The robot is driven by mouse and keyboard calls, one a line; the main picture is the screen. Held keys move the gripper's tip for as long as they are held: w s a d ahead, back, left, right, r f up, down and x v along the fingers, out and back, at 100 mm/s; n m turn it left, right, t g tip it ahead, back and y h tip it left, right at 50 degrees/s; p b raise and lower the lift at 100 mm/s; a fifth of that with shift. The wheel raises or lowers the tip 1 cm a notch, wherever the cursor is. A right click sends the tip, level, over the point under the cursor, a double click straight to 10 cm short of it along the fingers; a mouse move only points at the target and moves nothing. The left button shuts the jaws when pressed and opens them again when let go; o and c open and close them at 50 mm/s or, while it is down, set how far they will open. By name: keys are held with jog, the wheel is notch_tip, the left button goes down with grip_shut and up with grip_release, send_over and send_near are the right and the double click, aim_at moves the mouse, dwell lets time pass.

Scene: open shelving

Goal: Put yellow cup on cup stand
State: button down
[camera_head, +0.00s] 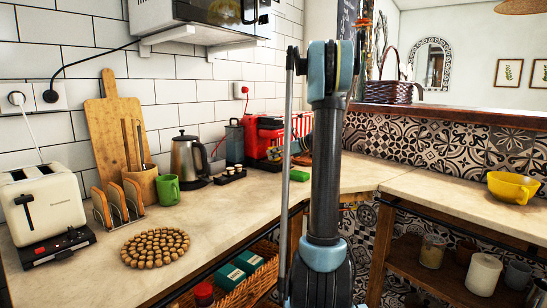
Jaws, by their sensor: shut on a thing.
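I cannot tell for sure whether this mat is the cup stand. My arm rises through the middle of the view and hides part of the counter corner behind it.
On the left counter stand a toaster (42,203), toast rack (118,203), green mug (168,189), kettle (189,160) and red coffee machine (263,137). A microwave (195,15) hangs above. A raised ledge (450,114) backs the right counter, which is clear left of the cup.

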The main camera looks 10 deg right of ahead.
jog(key=shift+f, duration=0.1)
jog(key=c, duration=1.8)
grip_release()
jog(key=shift+o, duration=0.2)
jog(key=shift+d, duration=0.1)
jog(key=v, duration=1.2)
jog(key=shift+s, duration=0.1)
